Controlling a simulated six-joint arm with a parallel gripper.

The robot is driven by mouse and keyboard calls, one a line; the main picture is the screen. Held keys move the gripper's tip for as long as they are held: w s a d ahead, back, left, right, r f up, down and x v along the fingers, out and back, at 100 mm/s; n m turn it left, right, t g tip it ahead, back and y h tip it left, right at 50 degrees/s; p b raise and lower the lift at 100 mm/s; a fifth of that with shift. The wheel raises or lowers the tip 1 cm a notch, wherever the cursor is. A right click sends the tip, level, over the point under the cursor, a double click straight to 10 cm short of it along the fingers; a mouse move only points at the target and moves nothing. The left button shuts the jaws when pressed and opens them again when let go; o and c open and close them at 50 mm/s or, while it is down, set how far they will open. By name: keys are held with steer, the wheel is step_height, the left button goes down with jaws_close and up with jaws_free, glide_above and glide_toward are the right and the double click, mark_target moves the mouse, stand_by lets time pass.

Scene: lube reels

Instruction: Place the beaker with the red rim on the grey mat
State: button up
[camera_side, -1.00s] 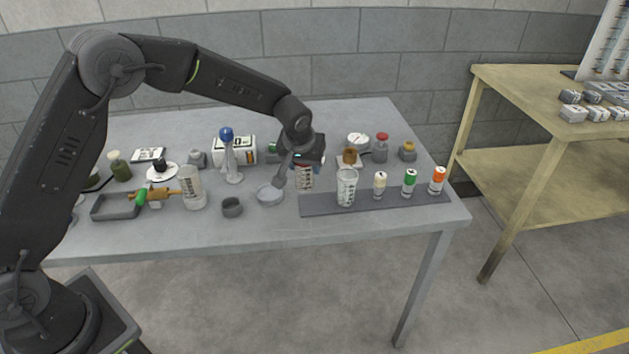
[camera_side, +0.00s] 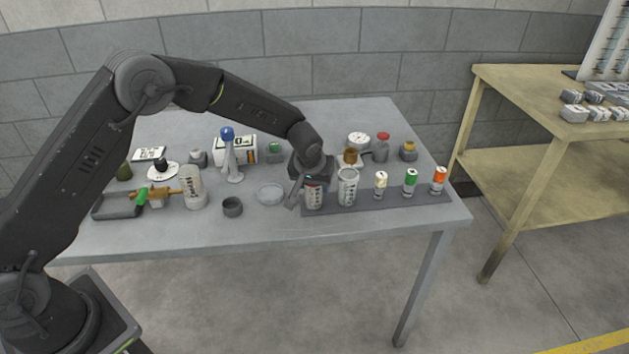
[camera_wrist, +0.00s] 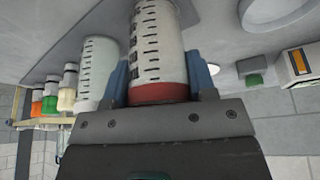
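The beaker with the red rim (camera_side: 313,198) is upright at the left end of the grey mat (camera_side: 400,194) in the side view. I cannot tell whether its base touches the mat. My gripper (camera_side: 312,182) is around its top. In the wrist view, the beaker (camera_wrist: 158,50) is between the two blue fingers of my gripper (camera_wrist: 158,78), with its red rim close to the palm. The gripper is shut on it. My wrist hides part of the rim in the side view.
A second clear beaker (camera_side: 347,188) stands just to the right on the mat, followed by white-, green- (camera_side: 410,182) and orange-topped (camera_side: 437,180) bottles. Several items stand behind.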

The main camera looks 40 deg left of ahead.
steer(key=o, duration=0.4)
steer(key=shift+r, duration=0.1)
steer(key=shift+r, duration=0.35)
steer(key=v, duration=1.1)
steer(key=shift+s+r, duration=0.25)
steer(key=shift+s, duration=0.1)
steer(key=s+a+r+m, duration=0.1)
steer(key=s+a+r, duration=0.1)
steer(key=s+r, duration=0.6)
steer(key=s+a+r+m, duration=0.1)
steer(key=s, duration=1.1)
steer(key=s+a+r+m+t+h, duration=0.1)
steer(key=s+a+r+m, duration=0.1)
steer(key=s, duration=0.9)
steer(key=shift+s+r+t+h, duration=0.25)
steer(key=shift+s+t+h, duration=0.05)
steer(key=shift+s, duration=0.1)
